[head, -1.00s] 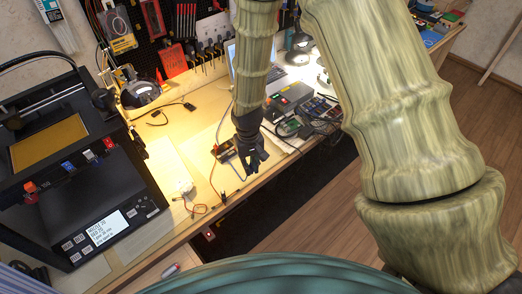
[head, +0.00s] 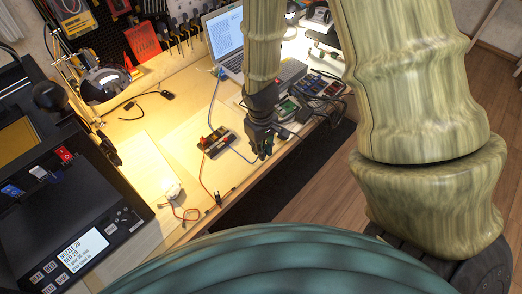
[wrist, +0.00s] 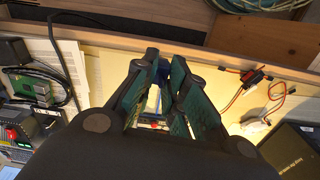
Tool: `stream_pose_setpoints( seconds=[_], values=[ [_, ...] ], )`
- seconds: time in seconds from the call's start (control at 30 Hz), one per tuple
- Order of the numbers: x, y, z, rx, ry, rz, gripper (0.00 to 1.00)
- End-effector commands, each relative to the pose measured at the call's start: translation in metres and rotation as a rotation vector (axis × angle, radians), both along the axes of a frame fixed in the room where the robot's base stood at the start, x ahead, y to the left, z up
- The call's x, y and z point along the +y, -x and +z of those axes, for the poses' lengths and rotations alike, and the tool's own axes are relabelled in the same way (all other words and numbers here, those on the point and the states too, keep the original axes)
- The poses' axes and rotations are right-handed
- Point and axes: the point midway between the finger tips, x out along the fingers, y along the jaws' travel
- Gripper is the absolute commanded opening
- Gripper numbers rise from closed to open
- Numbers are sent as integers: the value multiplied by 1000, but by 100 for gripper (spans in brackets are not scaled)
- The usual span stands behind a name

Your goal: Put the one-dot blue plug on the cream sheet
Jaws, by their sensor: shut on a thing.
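My gripper (head: 262,152) is low over the front part of the bench, fingers pointing down. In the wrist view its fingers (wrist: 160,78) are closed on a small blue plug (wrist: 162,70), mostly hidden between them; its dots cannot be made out. The cream sheet (wrist: 100,72) lies flat below the gripper in the wrist view. In the head view the cream sheet (head: 188,148) lies left of the gripper, partly under a black device with red parts. I cannot tell whether the plug touches the sheet.
The black device (head: 216,142) has red and blue wires. A white part (head: 172,188) with thin wires lies nearer the front edge. The laptop (head: 224,38) stands behind, and dark electronics (head: 315,88) crowd the right. A printer (head: 75,220) holding colored plugs stands left.

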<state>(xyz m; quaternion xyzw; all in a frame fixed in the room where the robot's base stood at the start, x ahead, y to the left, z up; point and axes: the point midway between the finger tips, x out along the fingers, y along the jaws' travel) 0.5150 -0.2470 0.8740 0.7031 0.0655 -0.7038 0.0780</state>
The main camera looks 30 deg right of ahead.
Motion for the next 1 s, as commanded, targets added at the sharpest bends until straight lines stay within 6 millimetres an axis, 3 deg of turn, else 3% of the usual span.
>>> stream_pose_setpoints(
  seconds=[0.03, 0.23, 0.5, 0.67, 1.0],
  values=[
    [-4, 10, -10, 0, -2, 17, 0],
    [-16, 43, -18, 3, -10, 84, 0],
    [-21, 61, -20, 2, -17, 130, 0],
    [-24, 44, -20, 2, -19, 132, 0],
    [-34, -24, -26, 2, -18, 131, 0]
  ],
)
